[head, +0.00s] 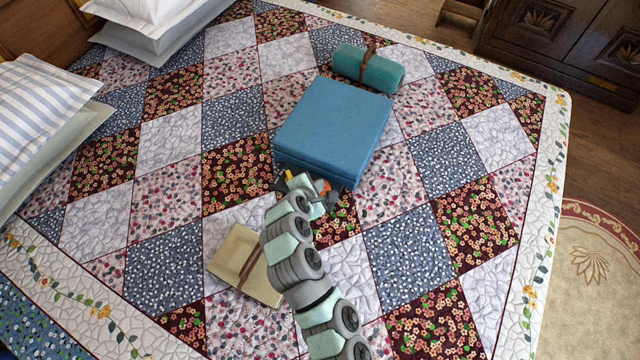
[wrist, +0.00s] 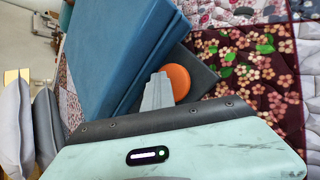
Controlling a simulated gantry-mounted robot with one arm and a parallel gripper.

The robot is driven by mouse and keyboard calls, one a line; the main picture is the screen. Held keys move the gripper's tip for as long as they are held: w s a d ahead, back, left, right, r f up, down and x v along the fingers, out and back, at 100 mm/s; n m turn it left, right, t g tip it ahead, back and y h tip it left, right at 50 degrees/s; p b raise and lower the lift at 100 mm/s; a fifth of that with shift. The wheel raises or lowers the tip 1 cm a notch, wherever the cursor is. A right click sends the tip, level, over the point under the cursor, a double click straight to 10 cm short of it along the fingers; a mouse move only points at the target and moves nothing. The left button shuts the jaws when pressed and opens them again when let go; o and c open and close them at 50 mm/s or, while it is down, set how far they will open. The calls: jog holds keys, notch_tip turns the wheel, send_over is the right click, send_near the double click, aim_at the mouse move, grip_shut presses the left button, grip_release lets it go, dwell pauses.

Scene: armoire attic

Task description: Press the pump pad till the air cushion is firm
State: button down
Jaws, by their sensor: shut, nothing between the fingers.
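The blue air cushion (head: 335,122) lies on the quilt as a thick square block with a seam along its side. It also shows in the wrist view (wrist: 120,55). At its near edge is a dark grey pump base (wrist: 203,75) with a round orange pad (wrist: 179,82). In the head view the orange pad (head: 324,187) is partly hidden by my gripper (head: 312,186). My gripper is shut and empty, its grey fingers (wrist: 158,91) close beside the orange pad. I cannot tell whether they touch it.
A green roll with a brown strap (head: 368,68) lies beyond the cushion. A beige strapped bundle (head: 245,264) lies left of my arm. Pillows (head: 48,110) are at the left, a dark wooden cabinet (head: 560,45) at the upper right. The quilt right of the cushion (head: 450,160) is clear.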

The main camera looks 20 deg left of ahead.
jog(key=shift+r+p, duration=0.75)
jog(key=shift+r, duration=0.55)
jog(key=shift+r, duration=0.1)
notch_tip(320, 180, up, 5)
jog(key=p, duration=0.3)
dwell(1.0)
